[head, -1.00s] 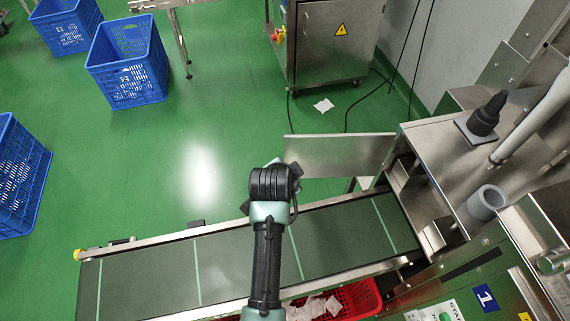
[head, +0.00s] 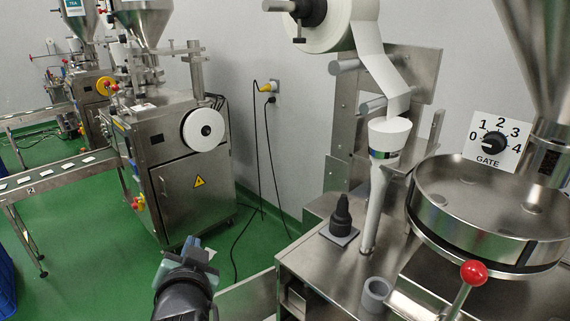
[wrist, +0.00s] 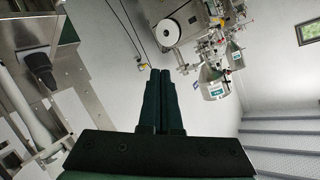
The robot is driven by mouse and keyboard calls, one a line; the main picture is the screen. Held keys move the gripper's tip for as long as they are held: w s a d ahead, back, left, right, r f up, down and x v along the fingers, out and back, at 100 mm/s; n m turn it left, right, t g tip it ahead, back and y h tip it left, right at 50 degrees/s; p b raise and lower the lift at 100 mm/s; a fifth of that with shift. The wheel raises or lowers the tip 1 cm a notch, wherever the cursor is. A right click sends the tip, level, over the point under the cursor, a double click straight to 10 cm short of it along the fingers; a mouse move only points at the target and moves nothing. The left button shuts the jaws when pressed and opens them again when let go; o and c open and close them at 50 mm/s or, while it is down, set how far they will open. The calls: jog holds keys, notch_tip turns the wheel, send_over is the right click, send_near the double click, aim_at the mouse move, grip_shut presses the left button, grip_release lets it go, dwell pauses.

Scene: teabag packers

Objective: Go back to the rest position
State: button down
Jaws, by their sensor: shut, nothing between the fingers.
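My gripper (wrist: 160,72) shows in the wrist view with its two dark fingers pressed together and nothing between them. It points out into open air, toward the grey wall and the machines behind. In the head view my arm's end (head: 190,262) is at the bottom, left of the near packing machine, and the fingertips are hard to make out there. Nothing touches the gripper in either view.
The near machine (head: 320,262) carries a black knobbed part (head: 342,215), a grey ring (head: 376,294), a round pan (head: 490,200) and a red-knobbed lever (head: 473,272). Another packing machine (head: 185,165) stands behind. Dark cables (head: 262,165) hang on the wall. Green floor (head: 85,225) is open at left.

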jog(key=s+d+r+n+t, duration=0.1)
jog(key=s+d+r+t, duration=0.15)
jog(key=r, duration=0.55)
jog(key=s+d+r+t+h, duration=0.1)
jog(key=d+r+t, duration=0.25)
jog(key=r, duration=0.55)
jog(key=s+d+r+n+t, duration=0.15)
jog(key=d+r, duration=0.25)
jog(key=r, duration=0.4)
jog(key=s+d+r+t+h, duration=0.1)
jog(key=s+d+r+t, duration=0.2)
jog(key=s+r, duration=0.3)
jog(key=s+d+r+t+h, duration=0.1)
jog(key=s+d+r+t, duration=0.2)
jog(key=s+r, duration=0.3)
jog(key=shift+r+n+h, duration=0.3)
jog(key=shift+r+n, duration=0.05)
jog(key=shift+r, duration=0.6)
